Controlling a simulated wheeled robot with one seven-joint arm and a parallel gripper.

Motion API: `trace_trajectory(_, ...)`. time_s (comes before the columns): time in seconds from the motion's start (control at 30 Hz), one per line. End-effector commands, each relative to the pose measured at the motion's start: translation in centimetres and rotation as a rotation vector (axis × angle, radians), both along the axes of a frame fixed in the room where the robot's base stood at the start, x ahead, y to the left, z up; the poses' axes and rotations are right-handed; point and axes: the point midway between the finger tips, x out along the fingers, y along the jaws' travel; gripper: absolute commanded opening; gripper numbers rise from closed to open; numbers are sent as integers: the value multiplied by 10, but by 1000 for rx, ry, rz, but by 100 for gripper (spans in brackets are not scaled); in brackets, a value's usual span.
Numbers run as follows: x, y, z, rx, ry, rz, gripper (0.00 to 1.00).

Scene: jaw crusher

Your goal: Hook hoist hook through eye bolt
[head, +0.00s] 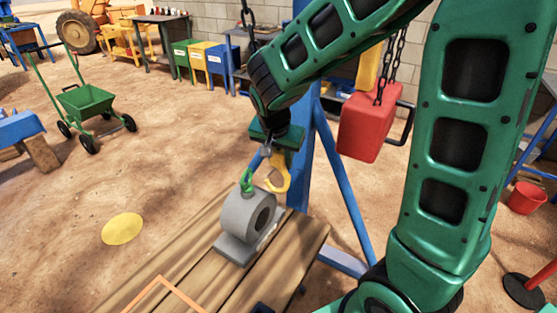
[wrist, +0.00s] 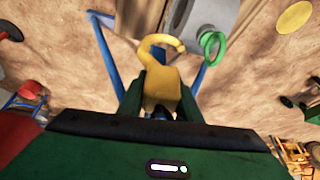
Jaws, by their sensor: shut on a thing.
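A yellow hoist hook (head: 278,178) hangs below my gripper (head: 272,155), which is shut on its upper part. In the wrist view the hook (wrist: 160,80) rises from between my gripper's fingers (wrist: 160,95), its curved tip pointing right. A green eye bolt (head: 247,181) stands on top of a grey cylindrical block with a dark bore (head: 240,212). The eye bolt also shows in the wrist view (wrist: 212,44), just right of the hook tip. The hook and the ring look apart; the hook is not through it.
The grey block's base rests on a wooden plank table (head: 190,262). A red hoist box (head: 370,125) hangs on chains at the right, near a blue post (head: 303,165). A yellow disc (head: 122,228) and a green cart (head: 85,101) are on the left ground.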

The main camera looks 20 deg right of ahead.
Motion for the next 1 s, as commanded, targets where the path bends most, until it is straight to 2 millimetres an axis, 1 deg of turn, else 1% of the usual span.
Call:
trace_trajectory(0.13, -1, -5, -5, -2, 11, -19, 0)
trace_trajectory(0.5, -3, -6, -8, -4, 19, -23, 0)
trace_trajectory(0.67, -2, -5, -8, -4, 19, -23, 0)
trace_trajectory(1.0, 8, 4, -9, -3, 13, -21, 0)
